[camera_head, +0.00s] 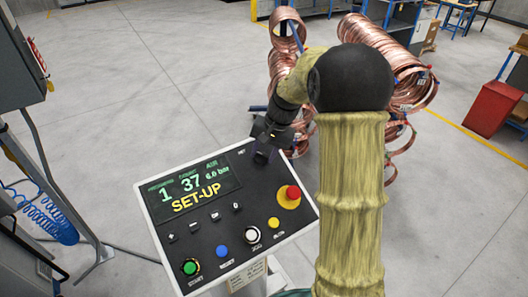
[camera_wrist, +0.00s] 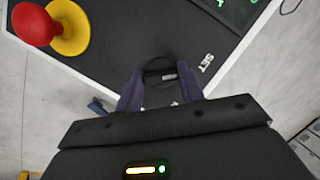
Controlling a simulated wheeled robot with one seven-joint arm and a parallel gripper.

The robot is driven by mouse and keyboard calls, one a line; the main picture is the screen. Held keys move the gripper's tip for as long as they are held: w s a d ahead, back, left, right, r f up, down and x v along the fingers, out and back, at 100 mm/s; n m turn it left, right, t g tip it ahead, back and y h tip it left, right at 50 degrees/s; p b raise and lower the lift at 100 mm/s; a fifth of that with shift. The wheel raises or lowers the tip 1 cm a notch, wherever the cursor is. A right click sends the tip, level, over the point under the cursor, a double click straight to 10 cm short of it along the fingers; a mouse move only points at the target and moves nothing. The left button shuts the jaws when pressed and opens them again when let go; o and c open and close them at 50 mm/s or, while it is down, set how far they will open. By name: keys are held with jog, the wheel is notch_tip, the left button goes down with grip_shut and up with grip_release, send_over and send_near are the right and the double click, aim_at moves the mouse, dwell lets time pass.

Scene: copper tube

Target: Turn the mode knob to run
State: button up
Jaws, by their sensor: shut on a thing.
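The control panel (camera_head: 170,232) is a tilted black plate with a white rim, and its screen (camera_head: 193,188) reads SET-UP. The mode knob (camera_wrist: 160,70) is black and round in the wrist view, with a pale mark on it. My gripper (camera_wrist: 159,82) has its two dark fingers on either side of the knob and is shut on it. A SET label (camera_wrist: 207,63) shows on the panel to the right of the knob. In the head view, my gripper (camera_head: 264,150) is at the panel's upper right edge and hides the knob. The run label is not visible.
A red emergency button (camera_head: 291,192) on a yellow base sits close below my gripper on the panel. Several other buttons (camera_head: 221,250) line the lower panel. Copper tube coils (camera_head: 395,62) stand behind my arm.

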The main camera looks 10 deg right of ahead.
jog(key=m+t+y+b, duration=0.1)
jog(key=m, duration=0.3)
jog(key=shift+d, duration=0.15)
jog(key=m+t+b, duration=0.1)
jog(key=m, duration=0.4)
jog(key=shift+s+f+y, duration=0.1)
jog(key=shift+y, duration=0.2)
jog(key=m+t+b, duration=0.1)
jog(key=m, duration=0.3)
jog(key=shift+m, duration=0.3)
jog(key=shift+s+m+t+b, duration=0.1)
jog(key=shift+m+t+b, duration=0.5)
jog(key=shift+m, duration=1.4)
jog(key=o, duration=1)
